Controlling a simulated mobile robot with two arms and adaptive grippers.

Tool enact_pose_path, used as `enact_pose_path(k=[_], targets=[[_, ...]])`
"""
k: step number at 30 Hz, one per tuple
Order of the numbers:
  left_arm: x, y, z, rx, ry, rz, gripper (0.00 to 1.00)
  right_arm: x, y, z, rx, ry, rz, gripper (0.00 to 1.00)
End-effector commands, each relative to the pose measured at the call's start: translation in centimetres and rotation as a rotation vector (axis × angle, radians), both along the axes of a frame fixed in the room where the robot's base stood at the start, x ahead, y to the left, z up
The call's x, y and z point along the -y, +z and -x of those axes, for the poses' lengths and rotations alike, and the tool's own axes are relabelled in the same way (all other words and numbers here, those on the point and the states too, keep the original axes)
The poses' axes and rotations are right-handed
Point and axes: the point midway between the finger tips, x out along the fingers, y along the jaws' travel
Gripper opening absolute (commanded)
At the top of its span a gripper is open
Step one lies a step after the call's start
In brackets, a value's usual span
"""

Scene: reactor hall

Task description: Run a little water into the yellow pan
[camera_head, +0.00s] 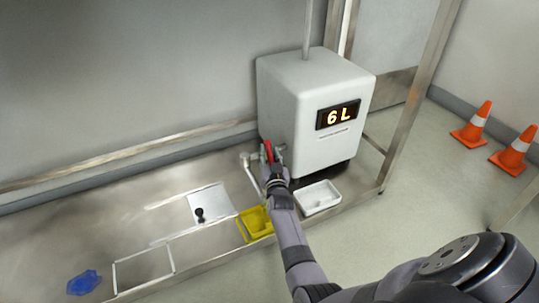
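The yellow pan (243,226) sits on the metal bench, partly hidden behind my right arm. Above it, a tap with a red lever (268,149) comes out of the left side of a white tank (290,100). A pale spout (251,176) slants down from the tap toward the pan. My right gripper (272,165) is at the red lever, touching it or very close. Its fingers are too small and covered to tell whether they are shut on it. No water stream can be made out, and the pan's inside is partly hidden. My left gripper is not in view.
The tank's display (339,115) reads 6 L. A white tray (318,198) stands right of the pan. Left are a plate with a black knob (200,214), a white outlined rectangle (143,270) and a blue item (84,283). Orange cones (473,126) stand on the floor at right.

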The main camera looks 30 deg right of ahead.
Motion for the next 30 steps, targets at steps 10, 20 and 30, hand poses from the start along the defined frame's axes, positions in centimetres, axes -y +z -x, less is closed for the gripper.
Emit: enact_pose_path(k=[10,20,30], targets=[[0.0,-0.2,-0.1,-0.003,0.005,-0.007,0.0,-0.1,-0.1,0.3,-0.002,0.0,0.0,0.35],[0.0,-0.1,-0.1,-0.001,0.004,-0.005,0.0,-2.1,-0.3,4.4,-0.004,0.001,-0.002,0.35],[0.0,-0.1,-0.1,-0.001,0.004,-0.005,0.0,-3.3,-0.1,6.8,-0.001,0.0,0.0,0.35]])
